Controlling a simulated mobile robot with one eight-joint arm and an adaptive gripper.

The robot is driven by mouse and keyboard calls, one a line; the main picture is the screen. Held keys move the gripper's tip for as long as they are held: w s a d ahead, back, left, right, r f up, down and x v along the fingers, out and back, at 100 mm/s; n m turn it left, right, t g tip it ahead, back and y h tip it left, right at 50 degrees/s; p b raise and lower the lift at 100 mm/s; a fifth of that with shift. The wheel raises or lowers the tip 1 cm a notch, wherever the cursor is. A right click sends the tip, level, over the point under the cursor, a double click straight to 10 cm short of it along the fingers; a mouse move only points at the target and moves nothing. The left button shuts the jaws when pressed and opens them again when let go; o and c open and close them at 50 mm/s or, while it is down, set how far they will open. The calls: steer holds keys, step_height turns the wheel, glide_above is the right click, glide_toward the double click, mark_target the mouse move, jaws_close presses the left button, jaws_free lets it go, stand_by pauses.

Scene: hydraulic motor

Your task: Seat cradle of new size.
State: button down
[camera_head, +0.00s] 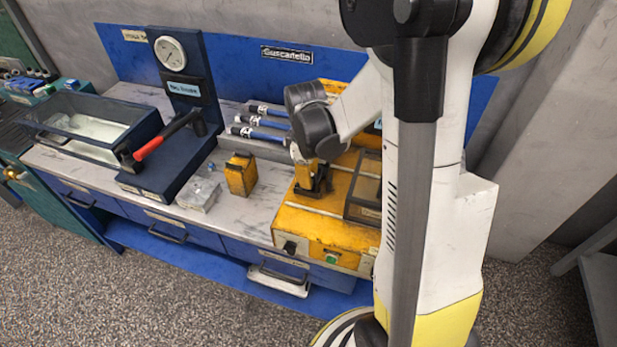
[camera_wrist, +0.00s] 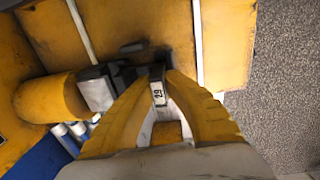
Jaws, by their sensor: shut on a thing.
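In the wrist view the two yellow fingers of my gripper (camera_wrist: 160,80) close on a small piece with a white label reading about "29" (camera_wrist: 158,93), which looks like the cradle. Dark metal parts (camera_wrist: 100,88) of the machine lie right at the fingertips. I cannot tell whether the cradle touches them or how deep it sits. A yellow cylinder (camera_wrist: 50,98) is left of the fingertips.
A yellow block (camera_head: 240,176) and a grey metal block (camera_head: 198,195) stand left of the machine. Several blue-handled tools (camera_head: 262,122) lie behind. A press with a gauge (camera_head: 170,53) and a red-handled lever (camera_head: 160,138) stands farther left, beside a glass-sided tank (camera_head: 95,125).

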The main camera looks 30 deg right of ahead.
steer(key=shift+f, duration=0.3)
steer(key=c, duration=1.5)
jaws_free()
steer(key=r, duration=1.2)
steer(key=shift+s+a, duration=0.25)
steer(key=shift+a, duration=0.1)
steer(key=s+a+r+m+t, duration=0.1)
steer(key=s+a+m+t, duration=0.1)
steer(key=s+a, duration=0.1)
steer(key=s+a+r+m+t, duration=0.1)
steer(key=s+a+m+t, duration=0.1)
steer(key=s+a+m, duration=0.1)
steer(key=s+a+r+m+t, duration=0.1)
steer(key=s+a+m+t, duration=0.1)
steer(key=s+a, duration=0.2)
steer(key=shift+s+a+r+m+t+y+b, duration=0.1)
steer(key=shift+a+r+m+t+y+b, duration=0.1)
steer(key=shift+a, duration=0.5)
steer(key=shift+s+a+r+m+t+y+b, duration=0.1)
steer(key=shift+a+t+b, duration=0.1)
steer(key=shift+a, duration=0.5)
